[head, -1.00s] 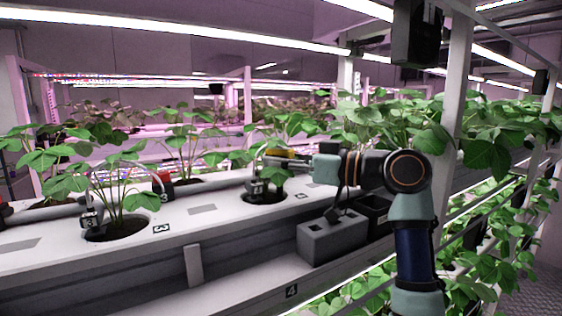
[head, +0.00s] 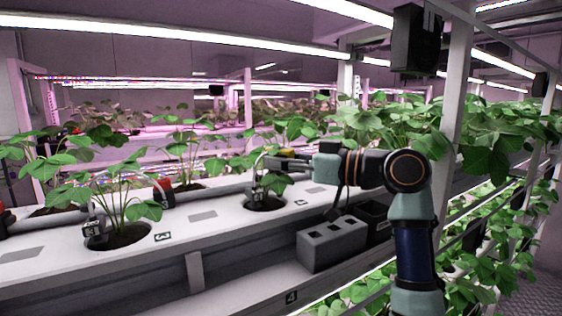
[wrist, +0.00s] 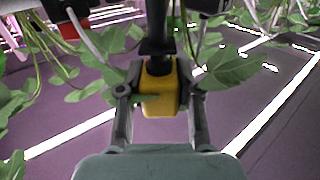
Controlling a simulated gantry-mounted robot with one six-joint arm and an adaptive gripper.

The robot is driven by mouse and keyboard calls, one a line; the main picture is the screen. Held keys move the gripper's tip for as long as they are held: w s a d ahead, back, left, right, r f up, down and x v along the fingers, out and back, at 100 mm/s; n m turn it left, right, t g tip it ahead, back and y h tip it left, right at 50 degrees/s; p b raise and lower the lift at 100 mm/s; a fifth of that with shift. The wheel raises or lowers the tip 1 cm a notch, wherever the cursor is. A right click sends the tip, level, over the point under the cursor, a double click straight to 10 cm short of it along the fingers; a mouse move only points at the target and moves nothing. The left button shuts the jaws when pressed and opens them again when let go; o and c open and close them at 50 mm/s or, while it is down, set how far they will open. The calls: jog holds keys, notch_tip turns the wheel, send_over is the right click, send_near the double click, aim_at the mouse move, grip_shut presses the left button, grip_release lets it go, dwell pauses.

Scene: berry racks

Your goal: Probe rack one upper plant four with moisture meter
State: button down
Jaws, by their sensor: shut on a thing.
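My gripper (wrist: 160,98) is shut on the yellow body of the moisture meter (wrist: 158,90), with a black part of it reaching away from the fingers. In the head view my gripper (head: 300,163) points left above the plant in the round hole (head: 265,204) to the right of the label 3. That plant's leaves (head: 272,183) hang beside and below the gripper. The meter is small and partly hidden there. I cannot tell whether its tip touches the soil. In the wrist view, leaves (wrist: 228,66) lie close on both sides of the fingers.
A plant (head: 122,205) stands left of the label 3 (head: 162,237). Thin drip hoses and small clips sit at the holes. A grey slotted box (head: 332,246) and a dark bin (head: 373,220) stand on the ledge below my arm. Dense foliage (head: 485,130) and a white post lie to the right.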

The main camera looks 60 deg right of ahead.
jog(key=shift+f, duration=0.85)
dwell(1.1)
jog(key=shift+r, duration=0.15)
jog(key=shift+r+p, duration=0.55)
jog(key=shift+r, duration=0.15)
jog(key=shift+f+b, duration=0.35)
jog(key=shift+f, duration=0.55)
dwell(0.9)
jog(key=shift+r, duration=0.15)
jog(key=shift+r+p, duration=0.75)
jog(key=shift+p, duration=0.05)
jog(key=shift+f, duration=0.75)
dwell(0.4)
jog(key=shift+r, duration=0.1)
dwell(0.4)
